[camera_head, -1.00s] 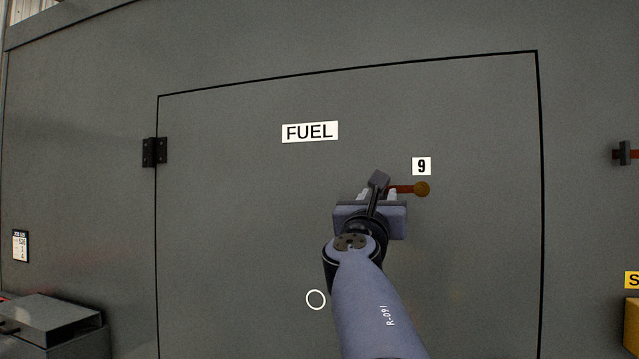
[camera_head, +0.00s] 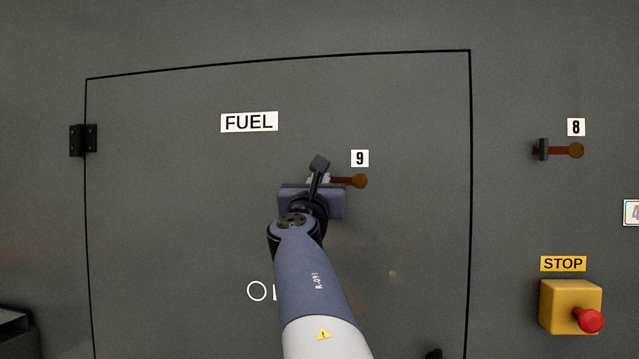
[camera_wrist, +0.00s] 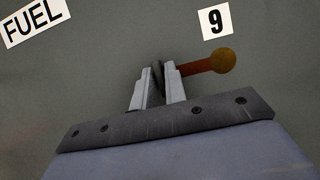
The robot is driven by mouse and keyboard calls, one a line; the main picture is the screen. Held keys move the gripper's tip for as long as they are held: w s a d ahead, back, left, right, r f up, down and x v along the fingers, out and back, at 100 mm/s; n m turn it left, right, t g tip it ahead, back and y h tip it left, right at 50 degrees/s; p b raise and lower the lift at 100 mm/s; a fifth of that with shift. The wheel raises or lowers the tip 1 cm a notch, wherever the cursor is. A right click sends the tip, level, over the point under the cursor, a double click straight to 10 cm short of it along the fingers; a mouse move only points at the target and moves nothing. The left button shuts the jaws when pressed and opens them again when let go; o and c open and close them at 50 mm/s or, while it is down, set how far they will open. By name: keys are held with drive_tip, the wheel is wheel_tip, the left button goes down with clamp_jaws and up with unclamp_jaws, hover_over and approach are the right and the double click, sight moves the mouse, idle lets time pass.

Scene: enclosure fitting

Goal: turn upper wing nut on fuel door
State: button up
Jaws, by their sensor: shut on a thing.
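The fuel door (camera_head: 180,230) is a grey panel, closed, with a black outline and a FUEL sign (camera_head: 249,122). The upper wing nut sits beside the number 9 label (camera_head: 360,158). It shows as an orange-brown arm (camera_head: 345,181) with a round knob, pointing right and about level. In the wrist view the arm (camera_wrist: 197,67) runs out from behind my fingers. My gripper (camera_head: 318,180) is at its left end. My fingers (camera_wrist: 159,85) are shut on its dark hub (camera_wrist: 157,75), which is mostly hidden between them.
A similar fastener (camera_head: 562,150) under a number 8 label is on the wall right of the door. A yellow box with a red STOP button (camera_head: 588,320) is at lower right. A black hinge (camera_head: 83,140) is on the door's left edge. A dark part (camera_head: 433,354) shows at the bottom.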

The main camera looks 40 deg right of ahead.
clamp_jaws()
drive_tip(key=shift+m, duration=0.4)
drive_tip(key=m+g+y, duration=0.2)
drive_tip(key=m, duration=0.9)
drive_tip(key=m+g+y+p, duration=0.1)
drive_tip(key=m+g+y, duration=0.1)
drive_tip(key=m, duration=1)
drive_tip(key=m+g+y+p, duration=0.1)
drive_tip(key=m+g+y, duration=0.1)
drive_tip(key=m, duration=0.9)
drive_tip(key=shift+r+m+y, duration=0.1)
drive_tip(key=shift+m+y, duration=0.3)
